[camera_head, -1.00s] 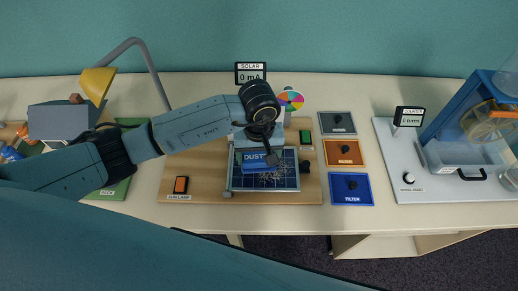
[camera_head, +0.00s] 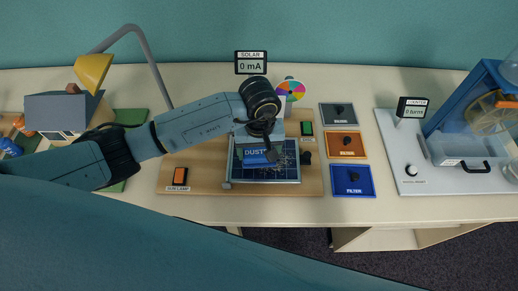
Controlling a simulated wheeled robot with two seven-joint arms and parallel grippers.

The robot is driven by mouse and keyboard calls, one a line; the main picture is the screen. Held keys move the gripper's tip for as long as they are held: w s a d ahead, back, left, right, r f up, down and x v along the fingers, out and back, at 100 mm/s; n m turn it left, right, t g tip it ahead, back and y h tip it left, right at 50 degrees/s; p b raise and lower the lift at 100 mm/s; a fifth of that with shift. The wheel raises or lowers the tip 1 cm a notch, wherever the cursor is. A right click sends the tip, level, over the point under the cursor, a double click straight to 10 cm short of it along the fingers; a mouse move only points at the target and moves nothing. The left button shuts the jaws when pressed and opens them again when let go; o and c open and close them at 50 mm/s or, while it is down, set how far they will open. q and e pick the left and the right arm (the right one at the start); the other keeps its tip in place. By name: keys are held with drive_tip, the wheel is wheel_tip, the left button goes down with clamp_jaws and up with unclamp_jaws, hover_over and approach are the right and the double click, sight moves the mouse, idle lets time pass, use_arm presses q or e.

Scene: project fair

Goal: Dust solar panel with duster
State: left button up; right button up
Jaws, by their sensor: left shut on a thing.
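The solar panel (camera_head: 238,174) lies tilted in a light frame on a wooden board, dark blue with a pale grid. Yellowish dust specks (camera_head: 288,160) show on its right side. The blue duster (camera_head: 256,164), with lettering starting "DUST", is at the panel's upper middle. My left gripper (camera_head: 270,153) is over the panel, shut on the duster; its fingers partly hide the duster. I cannot tell if the duster touches the panel. My right gripper is not in view.
The meter (camera_head: 251,63) behind reads 0 mA. A yellow lamp (camera_head: 93,72) and a model house (camera_head: 62,112) stand left. Grey, orange (camera_head: 344,145) and blue (camera_head: 352,181) filters lie right of the board. A water-wheel stand (camera_head: 440,170) is far right.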

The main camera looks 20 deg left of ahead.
use_arm(q)
drive_tip(key=shift+f+b, duration=0.95)
drive_tip(key=shift+f, duration=0.05)
drive_tip(key=shift+d, duration=0.1)
